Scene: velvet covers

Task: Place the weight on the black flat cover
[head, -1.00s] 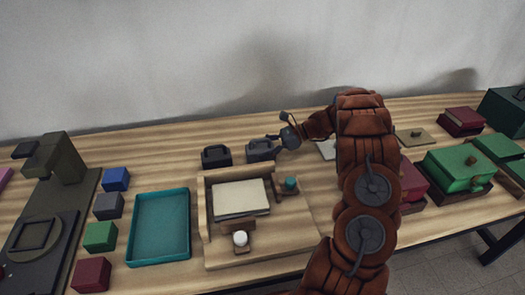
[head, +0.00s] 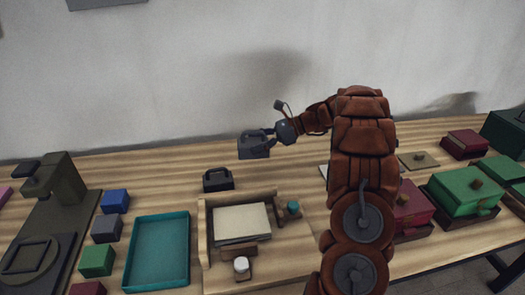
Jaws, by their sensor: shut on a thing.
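My gripper (head: 272,136) is shut on a dark grey weight (head: 253,148), a block with a handle on top. It holds the weight in the air above the back of the table, and the weight looks roughly level. A second, similar dark block with a handle (head: 217,181) sits on the table below and to the left. I cannot clearly pick out a black flat cover. A dark flat plate with a square frame (head: 32,258) lies at the far left, part of a larger dark stand. My arm hides part of the table at right of centre.
A wooden fixture (head: 290,242) holds a cream pad (head: 240,222). A teal tray (head: 187,255) and several coloured cubes (head: 116,200) lie to its left. Green (head: 465,190) and red (head: 408,203) boxes stand at right. A pale wall rises behind the table.

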